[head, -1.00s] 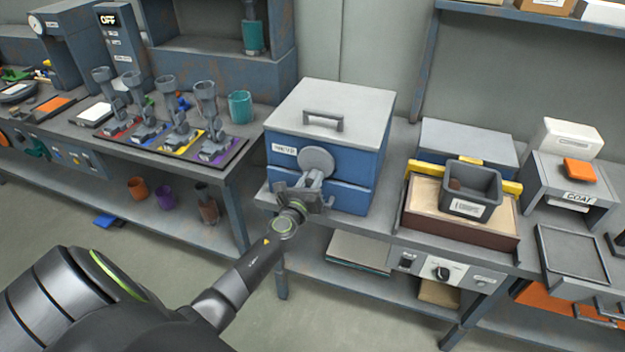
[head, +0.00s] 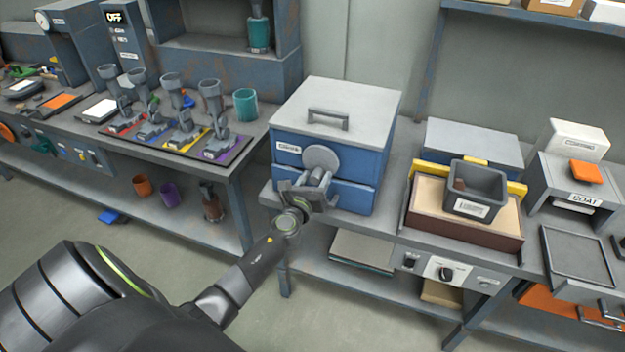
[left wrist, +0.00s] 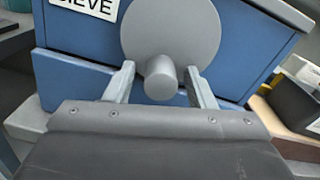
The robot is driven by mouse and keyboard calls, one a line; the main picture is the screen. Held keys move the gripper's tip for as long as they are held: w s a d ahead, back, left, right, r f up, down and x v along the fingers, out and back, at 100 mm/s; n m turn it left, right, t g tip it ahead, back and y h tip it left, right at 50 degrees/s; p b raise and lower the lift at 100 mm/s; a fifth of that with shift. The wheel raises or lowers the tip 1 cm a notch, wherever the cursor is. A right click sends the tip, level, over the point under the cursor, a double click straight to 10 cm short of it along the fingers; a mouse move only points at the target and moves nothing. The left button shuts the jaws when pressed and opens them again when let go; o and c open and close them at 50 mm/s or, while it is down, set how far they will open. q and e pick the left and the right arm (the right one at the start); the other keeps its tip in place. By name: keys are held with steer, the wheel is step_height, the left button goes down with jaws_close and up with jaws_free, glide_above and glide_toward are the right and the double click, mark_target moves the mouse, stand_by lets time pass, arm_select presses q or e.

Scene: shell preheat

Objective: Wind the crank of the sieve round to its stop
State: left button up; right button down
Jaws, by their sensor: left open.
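The sieve (head: 286,183) is a blue box with a grey lid and a top handle, standing on the bench in the middle of the head view. Its crank is a grey disc (head: 321,158) on the front face, with a round knob (left wrist: 160,82) sticking out low on the disc. My left gripper (head: 318,182) is at the front of the sieve, below the disc. In the left wrist view its fingers (left wrist: 161,78) stand apart, one on each side of the knob, with gaps visible. The sieve's label shows at the upper left there. My right gripper is not in view.
To the right, a dark grey bin (head: 474,188) sits on a tan-topped box. A bench on the left holds several grey tools on coloured pads and a teal cup (head: 245,105). A shelf marked COAT (head: 590,188) stands at the far right.

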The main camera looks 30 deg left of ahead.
arm_select(q)
steer(key=v, duration=1.7)
steer(key=shift+s, duration=0.2)
steer(key=shift+f, duration=0.1)
steer(key=s+f+n+g, duration=0.3)
steer(key=f+n, duration=0.2)
steer(key=f, duration=0.4)
steer(key=s+a+f+n+g+h, duration=0.1)
steer(key=s+f+n+g, duration=0.2)
steer(key=f, duration=0.6)
steer(key=s+f+n+g, duration=0.25)
steer(key=f+n, duration=0.35)
steer(key=f, duration=0.3)
steer(key=s+d+f+n+g, duration=0.1)
steer(key=s+f+n+g, duration=0.1)
steer(key=s+f+n, duration=0.3)
steer(key=s+d+f+n+g+h, duration=0.1)
steer(key=s+f+n, duration=0.5)
steer(key=s, duration=0.8)
steer(key=s+d+f+n+g+h, duration=0.1)
steer(key=s+d+f+n+g, duration=0.1)
steer(key=s+f+n+g, duration=0.2)
steer(key=s+f+n, duration=0.2)
steer(key=s+f, duration=0.2)
steer(key=s, duration=0.1)
steer(key=shift+s+d+g, duration=0.25)
steer(key=shift+s+g, duration=0.1)
